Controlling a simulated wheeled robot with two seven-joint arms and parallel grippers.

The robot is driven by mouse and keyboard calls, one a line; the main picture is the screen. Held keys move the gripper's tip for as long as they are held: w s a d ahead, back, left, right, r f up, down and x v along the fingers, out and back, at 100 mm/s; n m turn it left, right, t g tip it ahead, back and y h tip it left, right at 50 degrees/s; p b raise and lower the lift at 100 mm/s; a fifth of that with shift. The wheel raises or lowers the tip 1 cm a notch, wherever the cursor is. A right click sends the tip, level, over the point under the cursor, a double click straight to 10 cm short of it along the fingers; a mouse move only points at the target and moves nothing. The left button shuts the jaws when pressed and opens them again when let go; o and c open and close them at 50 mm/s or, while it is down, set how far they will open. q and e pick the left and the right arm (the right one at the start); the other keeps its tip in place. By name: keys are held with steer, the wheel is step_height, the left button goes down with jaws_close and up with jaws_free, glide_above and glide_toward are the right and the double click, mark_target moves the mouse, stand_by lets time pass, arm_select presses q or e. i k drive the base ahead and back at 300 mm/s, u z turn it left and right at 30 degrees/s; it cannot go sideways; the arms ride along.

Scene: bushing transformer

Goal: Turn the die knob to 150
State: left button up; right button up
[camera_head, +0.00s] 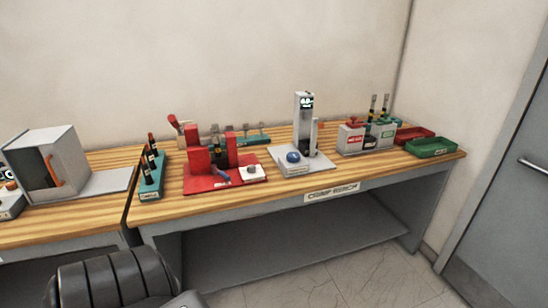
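A red crimp press (212,178) stands on the wooden bench, left of its middle. On its red base, at the right, is a white block with a small grey knob (251,168) on top. This looks like the die knob, but its marks are too small to read. A blue handle (222,177) lies beside it on the base. Neither gripper is in view. A dark ribbed part at the bottom left looks like part of my own body.
A grey stand with a small display (306,101) and a blue dome (293,156) is right of the press. Labelled boxes (351,138), a red tray (414,136) and a green tray (434,148) are further right. A teal bottle rack (152,188) is left.

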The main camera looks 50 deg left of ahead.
mark_target(251, 169)
steer(key=u, duration=0.3)
steer(key=i, duration=0.7)
steer(key=u, duration=1.1)
steer(key=i, duration=0.35)
steer(key=u, duration=0.35)
